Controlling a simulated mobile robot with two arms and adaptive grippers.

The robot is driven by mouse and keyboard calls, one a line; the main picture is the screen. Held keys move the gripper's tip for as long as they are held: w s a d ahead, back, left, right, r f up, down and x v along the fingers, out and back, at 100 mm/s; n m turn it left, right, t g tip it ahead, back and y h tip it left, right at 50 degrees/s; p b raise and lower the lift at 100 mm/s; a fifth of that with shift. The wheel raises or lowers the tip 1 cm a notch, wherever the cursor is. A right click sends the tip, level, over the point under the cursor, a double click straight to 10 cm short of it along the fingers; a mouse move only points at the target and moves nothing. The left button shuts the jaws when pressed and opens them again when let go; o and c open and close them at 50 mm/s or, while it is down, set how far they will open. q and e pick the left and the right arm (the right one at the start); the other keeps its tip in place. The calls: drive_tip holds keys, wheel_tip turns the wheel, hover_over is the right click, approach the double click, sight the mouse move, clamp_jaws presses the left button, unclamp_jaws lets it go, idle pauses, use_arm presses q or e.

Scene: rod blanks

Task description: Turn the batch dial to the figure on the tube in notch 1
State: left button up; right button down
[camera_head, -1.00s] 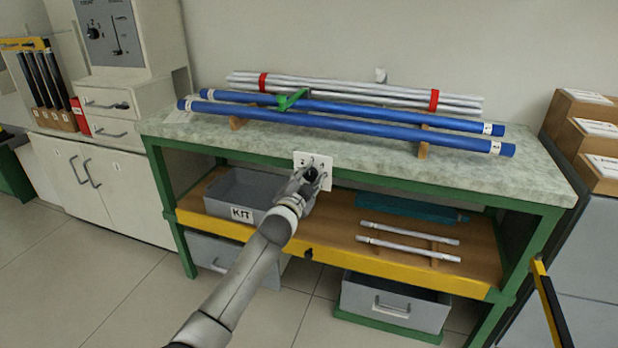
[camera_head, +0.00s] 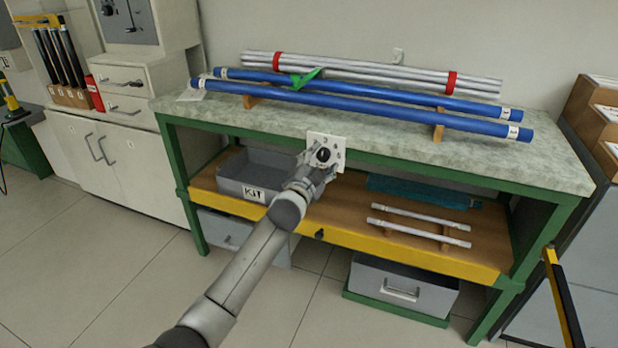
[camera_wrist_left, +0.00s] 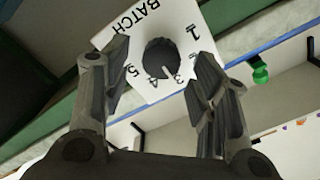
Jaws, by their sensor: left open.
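The batch dial is a black knob (camera_wrist_left: 161,57) on a white plate (camera_wrist_left: 140,30) marked BATCH. Its pale mark points at or close to the 3; the 1, 4 and 5 also show. In the head view the plate (camera_head: 338,143) is on the bench's front edge. My left gripper (camera_head: 318,174) is open just in front of the dial, its fingers either side of the knob in the wrist view (camera_wrist_left: 160,95). Two blue tubes (camera_head: 350,103) with white end labels lie on wooden supports (camera_head: 438,125). Their label figures and the notch numbers are too small to read. My right gripper is out of view.
A bundle of silver tubes (camera_head: 365,70) with red bands lies behind the blue ones, with a green piece (camera_head: 307,78) beside it. The shelf below holds a grey KIT bin (camera_head: 232,185) and two pale tubes (camera_head: 420,225). A yellow-and-black bar (camera_head: 562,300) stands at right.

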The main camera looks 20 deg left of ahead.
use_arm(q)
drive_tip(key=s, duration=1)
drive_tip(key=shift+a, duration=0.2)
